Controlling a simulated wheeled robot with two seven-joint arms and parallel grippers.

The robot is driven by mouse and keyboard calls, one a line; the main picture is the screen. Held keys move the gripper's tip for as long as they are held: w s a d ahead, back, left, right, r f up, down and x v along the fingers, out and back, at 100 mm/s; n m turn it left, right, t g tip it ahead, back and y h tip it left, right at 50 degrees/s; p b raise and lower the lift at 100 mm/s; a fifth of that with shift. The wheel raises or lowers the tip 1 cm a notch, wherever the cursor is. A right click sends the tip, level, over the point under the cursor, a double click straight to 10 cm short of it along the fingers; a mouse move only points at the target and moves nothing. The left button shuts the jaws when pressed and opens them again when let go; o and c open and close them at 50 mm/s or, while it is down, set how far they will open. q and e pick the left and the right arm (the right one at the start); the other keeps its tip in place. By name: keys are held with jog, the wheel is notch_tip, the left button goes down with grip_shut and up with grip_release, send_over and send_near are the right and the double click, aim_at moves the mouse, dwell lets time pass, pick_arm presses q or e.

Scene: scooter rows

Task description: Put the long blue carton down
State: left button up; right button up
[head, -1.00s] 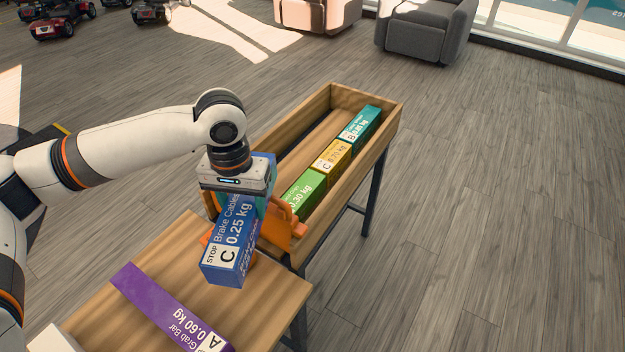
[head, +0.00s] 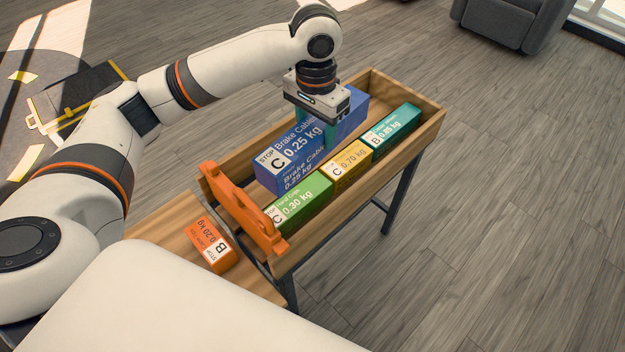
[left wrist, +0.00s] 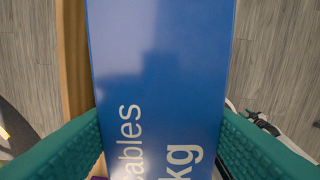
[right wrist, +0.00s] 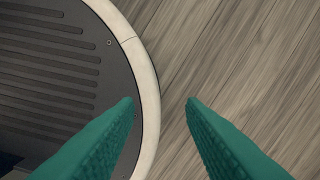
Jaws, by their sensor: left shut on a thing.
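The long blue carton (head: 290,171), marked Brake Cables, C and 0.25 kg, is held by my left gripper (head: 325,118). It is over the left half of the wooden trough (head: 432,124), lengthwise along it, beside the row of cartons. I cannot tell whether its underside touches the trough floor. In the left wrist view the blue carton (left wrist: 160,70) fills the space between the two teal fingers (left wrist: 160,140). My right gripper shows only in the right wrist view (right wrist: 160,105). Its fingers are apart, with nothing between them, above the floor.
In the trough, a green carton (head: 303,200), a yellow carton (head: 347,166) and a teal carton (head: 392,132) stand in a row along the right side. An orange bracket (head: 240,210) crosses the near end. An orange carton (head: 213,243) is on the wooden table (head: 165,222).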

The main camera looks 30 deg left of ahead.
pick_arm(q)
jog(key=shift+w+a+r, duration=0.35)
jog(key=shift+a+r, duration=0.1)
jog(key=shift+r, duration=0.05)
jog(key=shift+w+a+r+m+p, duration=0.15)
jog(key=shift+a+m+p, duration=0.15)
jog(key=shift+m, duration=0.1)
jog(key=shift+a, duration=0.25)
jog(key=shift+f, duration=8.9)
pick_arm(e)
jog(key=shift+s+a+r, duration=0.2)
jog(key=shift+s+r, duration=0.2)
jog(key=shift+s, duration=0.15)
pick_arm(q)
jog(key=o, duration=1.2)
jog(key=shift+f, duration=0.1)
jog(key=shift+c, duration=0.2)
